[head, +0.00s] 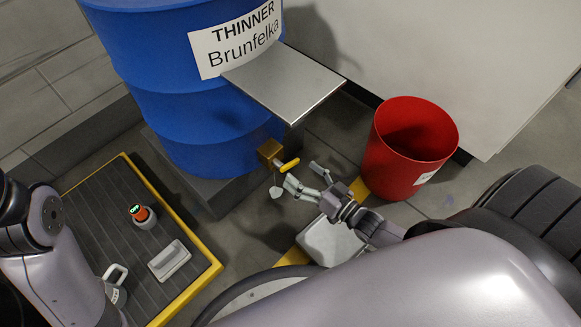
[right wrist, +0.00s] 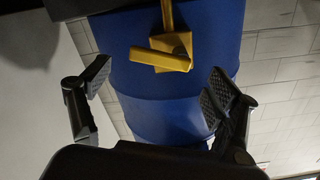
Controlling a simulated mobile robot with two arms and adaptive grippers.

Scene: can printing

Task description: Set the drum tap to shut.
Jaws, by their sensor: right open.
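The blue drum (head: 180,90), labelled THINNER Brunfelka, stands at the upper left in the head view. Its tap (head: 270,150) is a brass-coloured block low on the drum's side, with a yellow lever (head: 289,165) sticking out. My right gripper (head: 303,176) is open and empty just right of the lever. In the right wrist view the yellow lever (right wrist: 160,60) shows ahead of my open right fingers (right wrist: 158,85), apart from both. The drum (right wrist: 165,110) fills the background there. My left arm comes in at the left edge; its gripper is out of view.
A metal shelf (head: 285,80) juts out above the tap. A red bin (head: 400,160) stands to the right. A pale container (head: 330,243) sits under my right gripper. A yellow-edged tray (head: 85,215) holds several items at left.

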